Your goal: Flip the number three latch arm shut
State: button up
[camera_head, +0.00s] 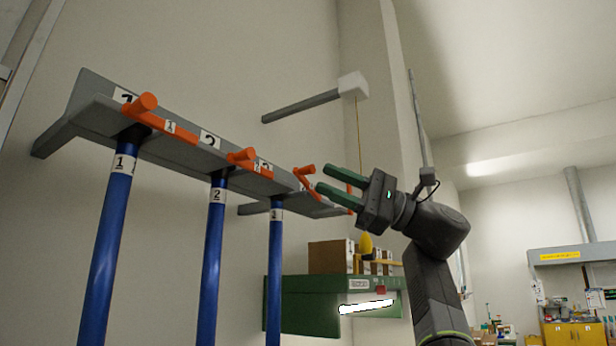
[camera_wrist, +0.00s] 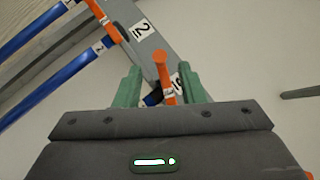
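The number three latch arm (camera_head: 305,178) is orange with a round knob and sits toward the right end of the grey rack (camera_head: 183,146). It slants away from the rail, unlike arms one (camera_head: 160,122) and two (camera_head: 250,163), which lie along it. My gripper (camera_head: 324,181) has green fingers spread apart just right of it. In the wrist view, the number three arm (camera_wrist: 164,77) shows between the two fingers, with a gap on each side; a partly hidden number label is behind it. Whether a finger touches it cannot be told.
Blue rods one (camera_head: 108,240), two (camera_head: 212,262) and three (camera_head: 275,270) hang under the rack. Another orange piece (camera_head: 349,200) stands at the rack's right end. A yellow weight (camera_head: 365,243) hangs on a cord behind my gripper. A green shelf (camera_head: 305,292) with boxes is below.

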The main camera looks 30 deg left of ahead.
jog(key=v, duration=0.6)
jog(key=shift+w+d+f+b, duration=0.15)
jog(key=shift+d+b, duration=0.15)
jog(key=shift+d, duration=0.05)
